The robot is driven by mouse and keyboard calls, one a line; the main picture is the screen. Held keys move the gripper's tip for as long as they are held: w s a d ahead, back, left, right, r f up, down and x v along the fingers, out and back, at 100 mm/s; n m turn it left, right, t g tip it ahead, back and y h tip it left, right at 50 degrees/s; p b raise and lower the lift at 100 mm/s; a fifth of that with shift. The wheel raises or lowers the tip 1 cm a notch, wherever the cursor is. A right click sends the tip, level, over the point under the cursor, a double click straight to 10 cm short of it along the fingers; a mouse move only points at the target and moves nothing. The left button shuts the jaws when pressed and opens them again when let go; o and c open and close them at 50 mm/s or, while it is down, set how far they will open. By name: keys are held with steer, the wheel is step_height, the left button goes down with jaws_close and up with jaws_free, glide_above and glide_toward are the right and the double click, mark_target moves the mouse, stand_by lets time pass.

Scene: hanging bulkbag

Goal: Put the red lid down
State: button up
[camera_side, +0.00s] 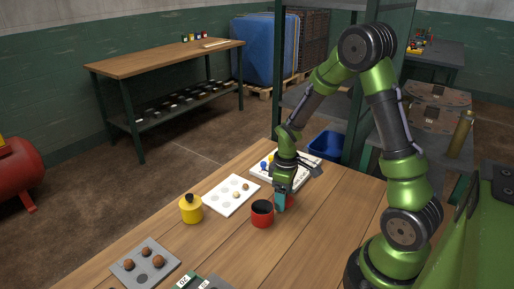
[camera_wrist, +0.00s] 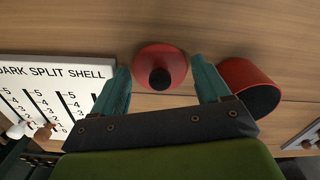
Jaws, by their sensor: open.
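The red lid (camera_wrist: 146,60), round with a black knob, appears to lie flat on the wooden table, knob towards the wrist camera. My gripper (camera_wrist: 160,68) is open, its two teal fingers on either side of the lid with gaps between. The red pot (camera_wrist: 240,78) stands uncovered just right of the right finger, its dark inside showing. In the side view the pot (camera_side: 262,219) stands left of my gripper (camera_side: 281,204), which points down close to the table. I cannot make out the lid there; the gripper and pot seem to hide it.
A white board (camera_wrist: 60,70) reading "DARK SPLIT SHELL" lies left in the wrist view. In the side view, a white tray (camera_side: 217,204) with brown balls, a yellow pot (camera_side: 190,211) and a grey tray (camera_side: 128,276) stand further left. The table's front right is clear.

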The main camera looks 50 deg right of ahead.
step_height(320, 180, up, 12)
steer(key=f, duration=0.1)
steer(key=s+a+r+m+t+y, duration=0.2)
steer(key=s+a+r+m+t, duration=0.5)
steer(key=a+r, duration=0.6)
steer(key=shift+s+a, duration=0.65)
steer(key=shift+s, duration=0.3)
